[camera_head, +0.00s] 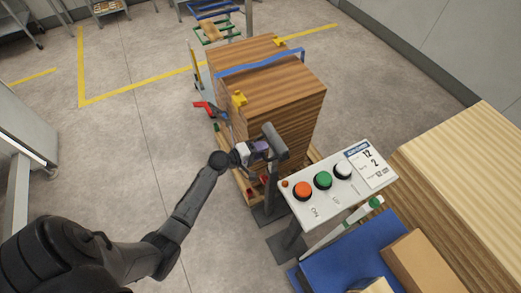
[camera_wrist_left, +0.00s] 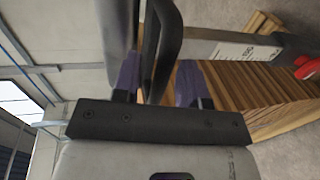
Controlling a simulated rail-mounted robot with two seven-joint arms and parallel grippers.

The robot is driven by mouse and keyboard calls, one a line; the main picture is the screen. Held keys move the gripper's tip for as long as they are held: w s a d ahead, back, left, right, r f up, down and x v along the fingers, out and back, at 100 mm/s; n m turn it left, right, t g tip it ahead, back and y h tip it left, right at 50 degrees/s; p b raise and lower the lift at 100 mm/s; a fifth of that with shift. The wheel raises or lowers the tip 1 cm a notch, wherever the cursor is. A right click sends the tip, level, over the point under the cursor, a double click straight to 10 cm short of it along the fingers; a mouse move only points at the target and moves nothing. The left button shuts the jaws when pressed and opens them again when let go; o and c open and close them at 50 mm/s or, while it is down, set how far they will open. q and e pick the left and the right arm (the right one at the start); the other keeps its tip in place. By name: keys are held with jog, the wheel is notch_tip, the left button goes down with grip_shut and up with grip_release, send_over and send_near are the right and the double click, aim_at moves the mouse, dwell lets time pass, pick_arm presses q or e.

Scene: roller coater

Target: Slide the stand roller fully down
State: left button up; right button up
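The stand (camera_head: 270,206) is a dark upright post on a flat foot, beside the wood stack. A dark grey cylinder (camera_head: 274,141), apparently its roller, tops it. My left gripper (camera_head: 262,149), with purple fingers, is right beside this cylinder. In the left wrist view the fingers (camera_wrist_left: 160,82) stand apart, with a black curved handle (camera_wrist_left: 176,38) between them; I cannot tell whether they touch it. A grey labelled bar (camera_wrist_left: 235,47) runs off to the right behind. My right gripper is in neither view.
A tall stack of wooden boards (camera_head: 278,97) stands behind the gripper. A control panel (camera_head: 345,185) with orange, green and white buttons is close on the right. A blue surface (camera_head: 345,250) and a larger wood stack (camera_head: 470,165) lie right. The floor left is clear.

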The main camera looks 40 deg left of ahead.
pick_arm(q)
grip_shut()
dwell(0.3)
notch_tip(320, 180, down, 13)
jog(key=b, duration=1.2)
jog(key=shift+s, duration=0.2)
grip_release()
jog(key=shift+w+r, duration=0.1)
jog(key=shift+r, duration=0.05)
